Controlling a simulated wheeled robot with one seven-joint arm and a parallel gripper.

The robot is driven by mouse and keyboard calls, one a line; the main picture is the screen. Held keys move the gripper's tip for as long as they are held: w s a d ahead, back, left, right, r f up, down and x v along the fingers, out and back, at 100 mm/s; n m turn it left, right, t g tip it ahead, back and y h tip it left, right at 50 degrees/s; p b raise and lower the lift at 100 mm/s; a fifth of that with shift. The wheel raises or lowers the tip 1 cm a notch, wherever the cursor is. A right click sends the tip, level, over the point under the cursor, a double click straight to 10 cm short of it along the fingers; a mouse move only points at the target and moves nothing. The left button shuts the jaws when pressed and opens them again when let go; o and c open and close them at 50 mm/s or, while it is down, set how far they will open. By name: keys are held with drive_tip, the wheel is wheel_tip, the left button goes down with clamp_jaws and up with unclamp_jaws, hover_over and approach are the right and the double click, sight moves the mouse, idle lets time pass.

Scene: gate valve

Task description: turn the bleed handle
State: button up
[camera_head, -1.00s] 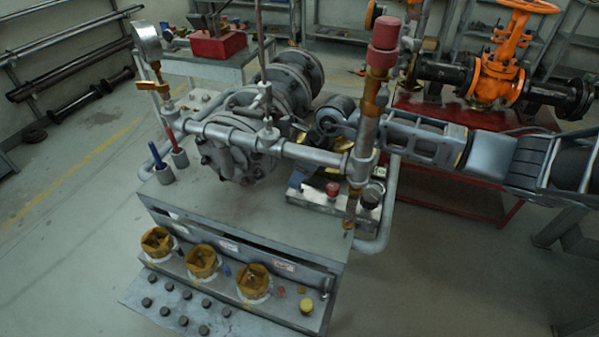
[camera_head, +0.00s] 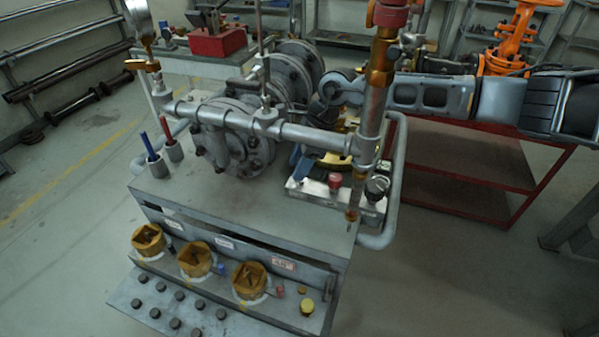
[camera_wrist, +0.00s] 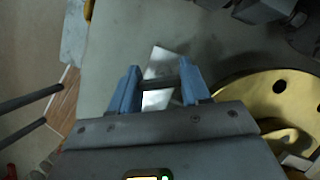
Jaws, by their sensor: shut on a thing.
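My gripper (camera_wrist: 160,88) points down behind the upright pipe in the head view, near the back of the bench. Its two blue fingers are close around a thin dark bar (camera_wrist: 160,86), which I take to be the bleed handle. The bar spans from one finger to the other. One blue finger also shows in the head view, low beside the brass-yellow part (camera_head: 336,160). In the wrist view a yellow disc with holes (camera_wrist: 270,100) lies right of the fingers. The pipework hides most of the grip in the head view.
An upright pipe (camera_head: 373,110) and a horizontal pipe (camera_head: 305,134) stand in front of my gripper. A box with a red knob (camera_head: 335,181) and a small gauge (camera_head: 377,187) is just below. A red table (camera_head: 480,176) stands behind my arm.

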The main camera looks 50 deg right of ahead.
drive_tip(key=n+b, duration=0.2)
drive_tip(key=n+g+b, duration=0.1)
drive_tip(key=b, duration=0.1)
drive_tip(key=n+g+b, duration=0.1)
drive_tip(key=n+b, duration=0.1)
drive_tip(key=shift+f+n+y+b, duration=0.3)
drive_tip(key=shift+y, duration=0.1)
drive_tip(key=n+g+b, duration=0.1)
drive_tip(key=n+b, duration=0.2)
drive_tip(key=shift+r, duration=0.1)
drive_tip(key=shift+r+n+g+b, duration=0.15)
drive_tip(key=shift+n+g+b, duration=0.35)
drive_tip(key=shift+n+b, duration=0.45)
drive_tip(key=shift+n, duration=0.25)
drive_tip(key=o, duration=1.1)
drive_tip(key=shift+c, duration=0.2)
drive_tip(key=shift+r, duration=0.15)
drive_tip(key=v, duration=0.7)
drive_tip(key=shift+r, duration=0.25)
